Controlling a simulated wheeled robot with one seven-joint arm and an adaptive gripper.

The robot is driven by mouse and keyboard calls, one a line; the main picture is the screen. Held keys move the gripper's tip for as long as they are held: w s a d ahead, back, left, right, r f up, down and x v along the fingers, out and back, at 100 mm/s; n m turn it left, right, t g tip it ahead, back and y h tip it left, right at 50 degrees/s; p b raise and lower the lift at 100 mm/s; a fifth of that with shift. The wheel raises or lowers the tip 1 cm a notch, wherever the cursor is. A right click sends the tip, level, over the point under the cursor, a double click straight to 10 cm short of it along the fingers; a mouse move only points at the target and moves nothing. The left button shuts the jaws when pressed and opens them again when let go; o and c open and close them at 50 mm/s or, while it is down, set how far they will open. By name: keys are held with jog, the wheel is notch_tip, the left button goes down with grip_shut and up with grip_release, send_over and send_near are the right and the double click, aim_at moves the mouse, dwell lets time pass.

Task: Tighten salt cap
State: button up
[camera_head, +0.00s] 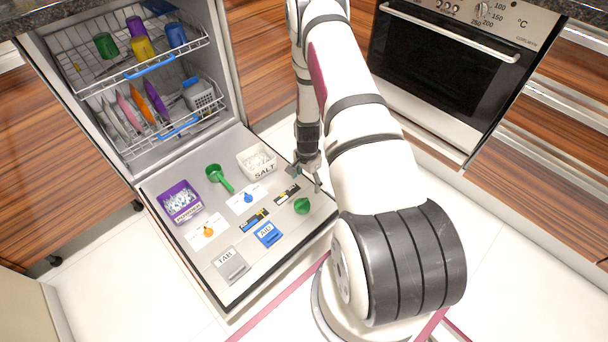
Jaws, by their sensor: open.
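The open dishwasher door (282,258) lies flat as a grey panel. A small round green piece (302,206), which looks like the salt cap, sits near its right edge; I cannot tell whether it is seated or loose. A white box marked SALT (257,161) stands at the far side of the door. A green funnel or scoop (217,177) lies to the left of that box. My gripper (306,180) is open and points down, just beyond the green piece in the picture and right of the SALT box. Nothing shows between its fingers. Its height above the door is unclear.
A purple box (181,202), cards with a blue knob (248,197) and an orange knob (208,231), a grey TAB piece (231,265) and a blue piece (268,235) crowd the door. Racks (95,78) with cups and plates stand behind. An oven (440,60) is at right.

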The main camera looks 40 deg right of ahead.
aim_at(307, 198)
notch_tip(307, 198, down, 12)
jog(key=b, duration=0.3)
jog(key=shift+b, duration=0.35)
jog(key=shift+r, duration=0.1)
jog(key=c, duration=1.7)
jog(key=shift+s, duration=0.1)
jog(key=m, duration=0.2)
jog(key=s+m+b, duration=0.1)
jog(key=m, duration=0.2)
jog(key=shift+s+a, duration=0.1)
jog(key=shift+s, duration=0.05)
jog(key=shift+m, duration=0.4)
jog(key=shift+c, duration=0.2)
jog(key=shift+s, duration=0.1)
